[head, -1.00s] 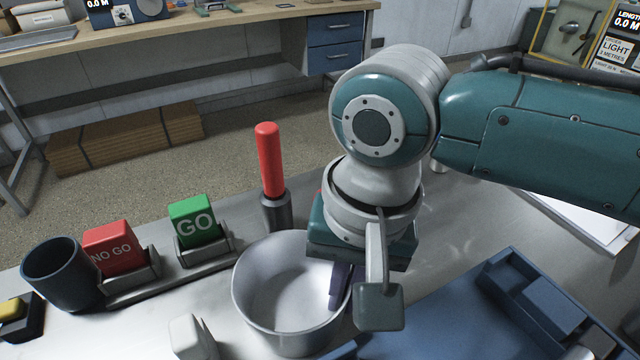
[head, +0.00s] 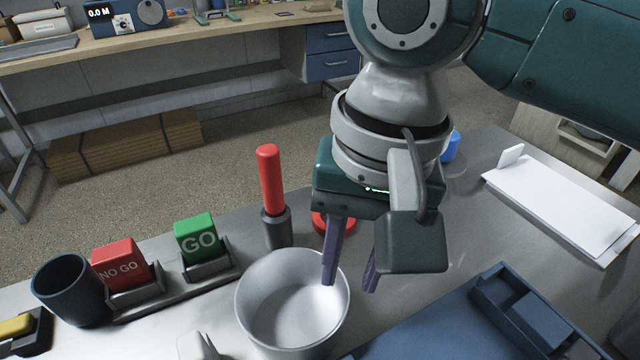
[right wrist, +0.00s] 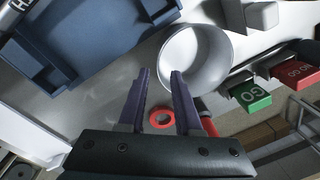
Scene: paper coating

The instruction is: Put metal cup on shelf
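The metal cup, a wide pale silver vessel (head: 262,318), stands upright on the metal bench with its open top facing up. It also shows in the right wrist view (right wrist: 212,60). My right gripper (head: 349,286) is at the cup's right rim, fingers pointing down. In the right wrist view its purple fingers (right wrist: 160,75) are spread with nothing between them, and the cup lies just beyond the fingertips. I cannot tell whether a finger touches the rim. My left gripper is not in view. No shelf is clearly identifiable; an open-fronted pale unit (head: 562,128) stands behind the bench at right.
Left of the cup are a dark cup (head: 68,296), a red NO GO block (head: 120,264) and a green GO block (head: 196,238). A red-handled tool (head: 270,180) stands behind it. A blue tray (head: 440,322) lies at right, with white sheets (head: 565,205) beyond.

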